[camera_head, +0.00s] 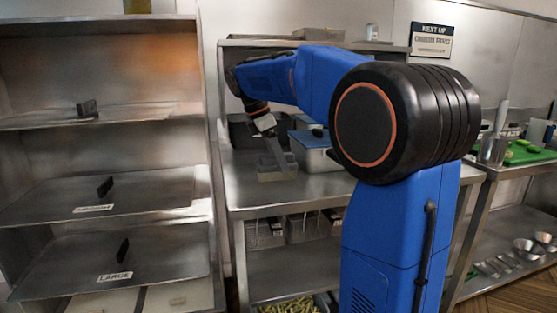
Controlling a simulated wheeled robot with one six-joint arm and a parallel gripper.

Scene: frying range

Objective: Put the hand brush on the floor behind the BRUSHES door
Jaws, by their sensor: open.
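My gripper (276,158) is small in view, hanging down over the steel counter (315,183) left of my blue arm. Its fingers are open, close above a low grey piece on the counter, and I cannot tell whether they touch it. I cannot make out a hand brush on the floor or elsewhere. No door marked BRUSHES can be read in this view. My arm hides the counter's right part and some of the room behind it.
A steel unit at left has flat panels with black handles, one labelled LARGE (115,277). A lidded container (315,157) stands beside my gripper. Bins sit under the counter. At right, a green board (520,157) lies on another counter, with bowls (525,245) below.

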